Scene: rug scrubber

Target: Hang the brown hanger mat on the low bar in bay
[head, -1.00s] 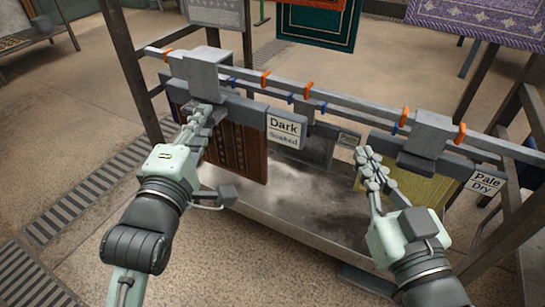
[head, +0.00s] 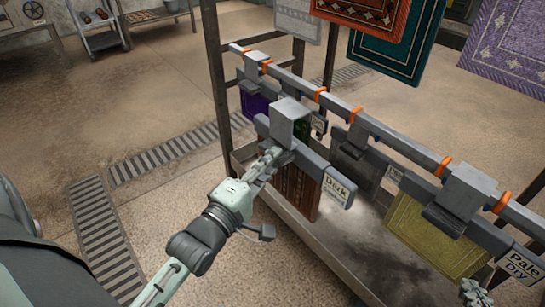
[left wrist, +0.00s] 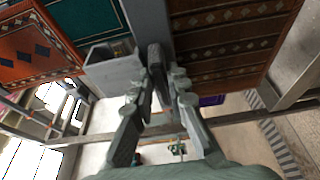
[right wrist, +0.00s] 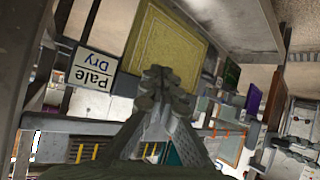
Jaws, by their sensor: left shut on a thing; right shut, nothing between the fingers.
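The brown patterned mat (head: 299,190) hangs from a grey hanger, left of centre in the head view; its sign (head: 337,192) begins with "Dark". Its grey hook (head: 290,120) appears in front of the rail (head: 335,105), which shows unbroken behind it. My left gripper (head: 274,163) is shut on the hanger's grey bar. In the left wrist view, the bar runs between the fingertips (left wrist: 160,80), with the brown mat (left wrist: 230,45) on the right. My right gripper (head: 474,291) is shut and empty at the lower right; its fingertips (right wrist: 165,82) show before the yellow mat.
A yellow mat (head: 420,235) with a "Pale Dry" sign (head: 522,265) hangs at the right. A purple mat (head: 255,104) hangs farther left, and a grey one (head: 352,168) between. Orange clips mark the rail. A grey tray (head: 350,262) lies below. Floor at left is open.

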